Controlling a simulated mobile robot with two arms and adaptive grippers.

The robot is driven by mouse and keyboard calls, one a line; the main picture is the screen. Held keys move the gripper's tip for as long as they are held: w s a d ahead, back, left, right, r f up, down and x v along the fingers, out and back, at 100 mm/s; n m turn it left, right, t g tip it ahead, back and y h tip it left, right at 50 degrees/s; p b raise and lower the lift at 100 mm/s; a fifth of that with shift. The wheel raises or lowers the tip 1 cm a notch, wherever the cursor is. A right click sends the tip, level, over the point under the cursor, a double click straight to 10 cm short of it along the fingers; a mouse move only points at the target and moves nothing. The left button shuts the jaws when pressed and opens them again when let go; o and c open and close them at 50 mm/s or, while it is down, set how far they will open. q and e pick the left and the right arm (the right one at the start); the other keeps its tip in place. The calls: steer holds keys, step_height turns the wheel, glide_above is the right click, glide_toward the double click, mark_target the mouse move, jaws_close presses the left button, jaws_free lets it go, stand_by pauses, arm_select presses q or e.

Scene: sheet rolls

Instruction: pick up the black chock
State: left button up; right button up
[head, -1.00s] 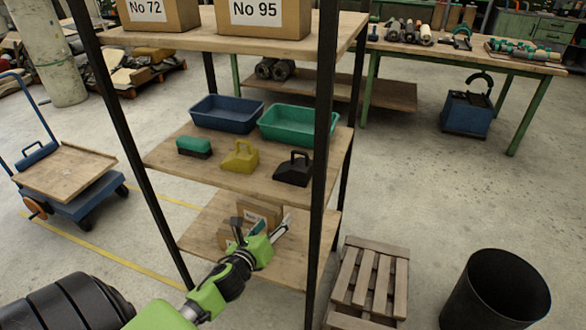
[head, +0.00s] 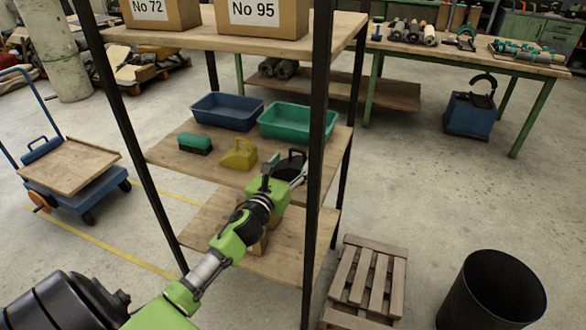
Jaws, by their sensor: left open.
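The black chock (head: 289,161), a dark block with a handle loop, sits on the middle shelf (head: 222,172) at its right front. My left gripper (head: 284,174) is open in front of the chock, with its fingers toward it. The gripper hides the chock's lower part, and I cannot tell whether they touch. The right gripper does not show.
A yellow chock (head: 239,154) and a green-topped brush (head: 195,143) stand left of the black chock. A blue bin (head: 227,112) and a green bin (head: 296,124) stand behind. A black rack post (head: 318,150) rises close to the right of the gripper.

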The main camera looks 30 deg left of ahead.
mark_target(297, 161)
arm_select(q)
steer(key=x, duration=0.4)
steer(key=shift+w+d+f, duration=0.1)
steer(key=shift+w+f, duration=0.1)
steer(key=shift+w, duration=0.2)
steer(key=c, duration=1.7)
steer(key=shift+r, duration=0.1)
jaws_close()
steer(key=shift+r, duration=0.1)
